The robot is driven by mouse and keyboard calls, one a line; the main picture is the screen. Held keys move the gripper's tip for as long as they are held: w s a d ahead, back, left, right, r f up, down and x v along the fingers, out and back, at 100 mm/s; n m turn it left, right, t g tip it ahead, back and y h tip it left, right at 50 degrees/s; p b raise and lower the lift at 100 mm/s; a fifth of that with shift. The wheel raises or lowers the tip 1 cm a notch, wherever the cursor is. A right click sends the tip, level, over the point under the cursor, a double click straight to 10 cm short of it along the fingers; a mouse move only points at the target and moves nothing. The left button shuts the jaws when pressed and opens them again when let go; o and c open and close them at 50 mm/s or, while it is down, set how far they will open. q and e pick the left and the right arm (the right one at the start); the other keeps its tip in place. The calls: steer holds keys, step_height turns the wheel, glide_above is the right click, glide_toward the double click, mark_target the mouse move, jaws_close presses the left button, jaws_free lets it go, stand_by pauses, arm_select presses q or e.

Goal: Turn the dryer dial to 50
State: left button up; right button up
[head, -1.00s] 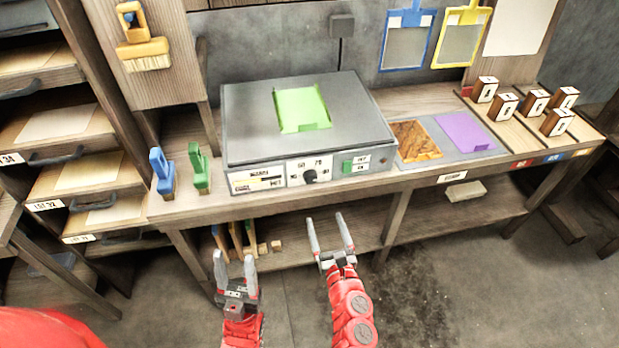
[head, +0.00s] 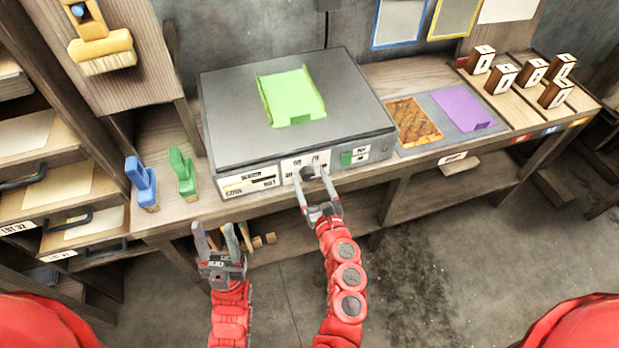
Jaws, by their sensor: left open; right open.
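The dryer (head: 300,100) is a grey flat-topped box on the bench, with a green sheet (head: 291,97) on its top. Its black dial (head: 307,173) sits on a white scale panel on the front face; the setting is too small and partly covered to read. My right gripper (head: 316,184) is open at the dial, its fingertips on either side of it; I cannot tell whether they touch it. My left gripper (head: 222,242) is open and empty, below the bench's front edge and left of the dial.
A green switch (head: 346,158) is right of the dial. Blue (head: 141,183) and green (head: 183,174) handled brushes stand left of the dryer. A purple sheet (head: 463,110) and a brown sheet (head: 414,122) lie to its right, with several numbered blocks (head: 501,78) beyond.

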jaws_close()
stand_by(0.4)
steer(key=shift+n+b, duration=0.75)
steer(key=shift+n, duration=0.35)
steer(key=n+b, duration=0.1)
steer(key=n, duration=0.2)
steer(key=shift+a+f+n+b, duration=0.1)
steer(key=shift+n+b, duration=0.2)
steer(key=shift+b, duration=0.1)
steer(key=n+b, duration=0.2)
steer(key=n, duration=0.4)
steer(key=shift+a+b, duration=0.1)
steer(key=shift+b, duration=0.25)
steer(key=n+b, duration=0.1)
steer(key=n, duration=0.4)
steer(key=shift+f+n, duration=0.1)
steer(key=shift+n, duration=0.3)
steer(key=n+b, duration=0.1)
steer(key=n, duration=0.5)
steer(key=shift+f, duration=0.15)
